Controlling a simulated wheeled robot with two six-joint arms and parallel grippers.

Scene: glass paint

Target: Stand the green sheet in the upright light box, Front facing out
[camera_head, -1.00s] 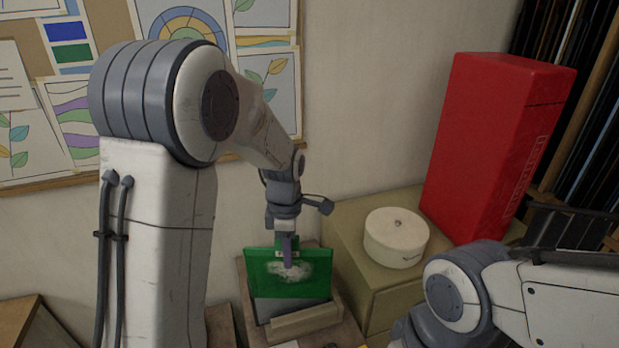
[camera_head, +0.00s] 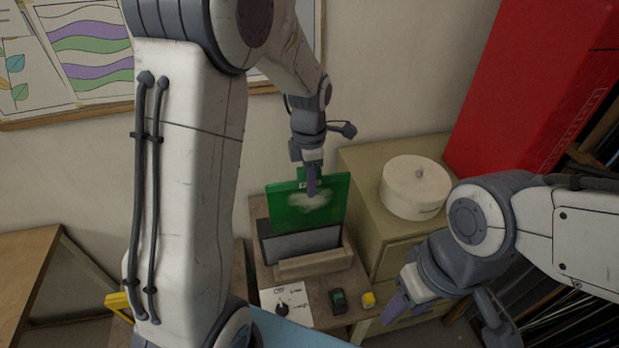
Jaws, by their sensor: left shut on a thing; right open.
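The green sheet (camera_head: 335,212) stands nearly upright, with a pale whitish smear on its face. My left gripper (camera_head: 311,190) is shut on its top edge from above. The sheet's lower part is in or just behind the light box (camera_head: 312,267), which has a grey panel and a pale wooden front ledge; I cannot tell whether it rests on the bottom. A small label shows at the sheet's top, partly behind the finger; its text is unreadable. My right gripper (camera_head: 392,308) is open and empty, to the right of and below the box.
A white panel with a dial (camera_head: 285,307), a small dark green device (camera_head: 338,301) and a yellow block (camera_head: 368,299) are in front of the box. A round white container (camera_head: 414,188) sits on an olive cabinet (camera_head: 370,160) to the right. A tall red box (camera_head: 530,90) stands behind it.

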